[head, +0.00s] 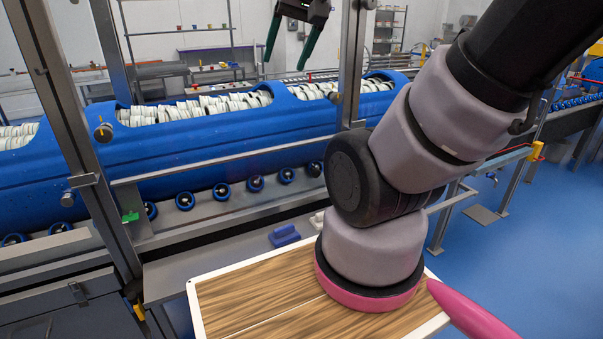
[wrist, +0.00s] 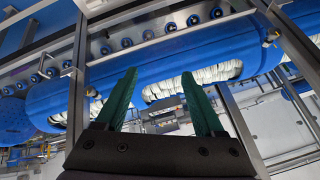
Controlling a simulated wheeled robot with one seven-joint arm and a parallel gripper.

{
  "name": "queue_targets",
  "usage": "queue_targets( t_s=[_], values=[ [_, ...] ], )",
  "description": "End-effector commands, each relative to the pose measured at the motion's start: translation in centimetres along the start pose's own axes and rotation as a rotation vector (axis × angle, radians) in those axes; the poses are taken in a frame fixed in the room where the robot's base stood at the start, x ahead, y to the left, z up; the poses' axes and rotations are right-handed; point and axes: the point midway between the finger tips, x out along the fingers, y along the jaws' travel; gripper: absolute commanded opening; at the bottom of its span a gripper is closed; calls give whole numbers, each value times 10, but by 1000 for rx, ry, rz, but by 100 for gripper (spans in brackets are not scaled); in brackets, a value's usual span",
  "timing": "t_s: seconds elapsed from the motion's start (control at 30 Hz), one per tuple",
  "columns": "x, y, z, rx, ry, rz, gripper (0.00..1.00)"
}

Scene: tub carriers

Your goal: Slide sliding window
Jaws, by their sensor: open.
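The sliding window seems to be the metal-framed guard along the conveyor, with an upright (head: 352,60), another upright (head: 110,50) and a lower rail (head: 225,160). Round dark knobs sit by the uprights, one at the left (head: 103,132) and one at the right (head: 335,97). Any pane is too clear to make out, so I cannot tell how far it is slid. My gripper (head: 286,64), with green fingers, hangs at the top centre, left of the right upright. In the wrist view my gripper (wrist: 160,75) is open and empty, with frame uprights (wrist: 75,90) to either side.
A blue tub carrier (head: 190,150) full of white tubs (head: 200,108) runs behind the frame. A wood-topped board with a white rim (head: 193,305) lies under my arm. A small blue block (head: 284,236) sits on the metal ledge.

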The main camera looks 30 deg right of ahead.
Motion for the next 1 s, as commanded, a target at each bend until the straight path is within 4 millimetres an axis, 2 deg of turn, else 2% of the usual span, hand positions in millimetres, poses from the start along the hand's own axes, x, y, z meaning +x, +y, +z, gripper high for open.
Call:
queue_targets(
  t_s=[0.23, 0.47, 0.6, 0.8, 0.9, 1.0],
  values=[
    [81, 66, -55, -96, -22, 254, 70],
    [164, 131, -83, -224, -83, 350, 70],
    [217, 167, -84, -291, -131, 332, 70],
    [286, 205, -67, -354, -176, 229, 70],
    [309, 213, -57, -368, -184, 175, 70],
    [323, 217, -51, -376, -186, 137, 70]
  ],
)
